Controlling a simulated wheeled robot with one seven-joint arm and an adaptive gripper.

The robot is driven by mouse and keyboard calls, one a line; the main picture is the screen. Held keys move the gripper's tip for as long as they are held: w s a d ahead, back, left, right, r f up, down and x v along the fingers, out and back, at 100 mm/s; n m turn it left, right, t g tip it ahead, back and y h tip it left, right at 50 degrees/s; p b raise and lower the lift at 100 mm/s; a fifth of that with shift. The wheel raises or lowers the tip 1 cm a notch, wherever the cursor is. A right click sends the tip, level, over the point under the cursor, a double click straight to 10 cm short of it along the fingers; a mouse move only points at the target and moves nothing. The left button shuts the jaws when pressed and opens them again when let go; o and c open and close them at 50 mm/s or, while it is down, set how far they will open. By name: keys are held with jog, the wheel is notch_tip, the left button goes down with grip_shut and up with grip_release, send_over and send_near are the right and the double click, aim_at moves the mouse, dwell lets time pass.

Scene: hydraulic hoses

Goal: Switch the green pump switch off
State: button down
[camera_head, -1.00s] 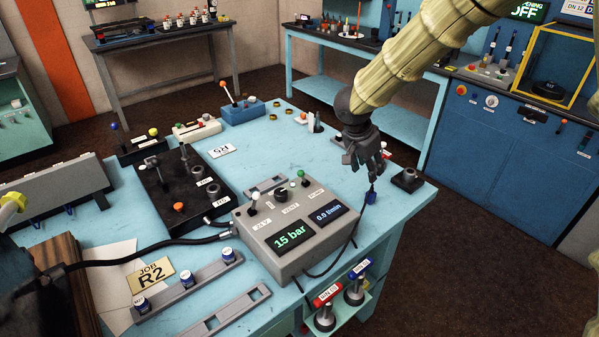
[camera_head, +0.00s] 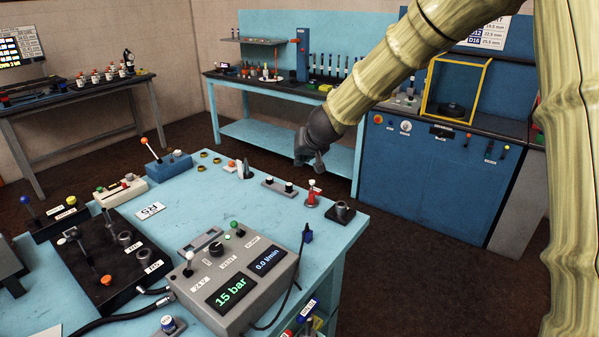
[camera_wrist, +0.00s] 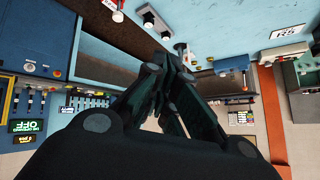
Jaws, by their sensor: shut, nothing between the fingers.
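The green pump switch (camera_head: 234,225) is a small green-capped toggle at the back right of the grey control box (camera_head: 268,292), by its PUMP label. I cannot tell its on or off position from its lean. The box displays read 15 bar and 0.0 l/min. My gripper (camera_head: 312,164) is shut and empty, above the far right part of the blue table, beyond the box and apart from the switch. In the wrist view my gripper fingers (camera_wrist: 178,58) are together with nothing between them. I cannot make out the switch in the wrist view.
A white-capped lever (camera_head: 188,262) and a black knob (camera_head: 216,249) share the box top. A red-and-white fitting (camera_head: 313,193) and a black block (camera_head: 341,211) stand near the right edge. A thin cable (camera_head: 291,285) runs beside the box. The table middle (camera_head: 200,200) is clear.

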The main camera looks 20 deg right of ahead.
jog(key=s+d+f+n+g+p, duration=0.1)
jog(key=s+d+n+g, duration=0.6)
jog(key=s+d+n, duration=0.5)
jog(key=s+d, duration=0.4)
jog(key=d, duration=0.1)
jog(key=shift+s+f+g, duration=0.25)
jog(key=shift+s+g, duration=0.05)
jog(key=shift+d, duration=0.1)
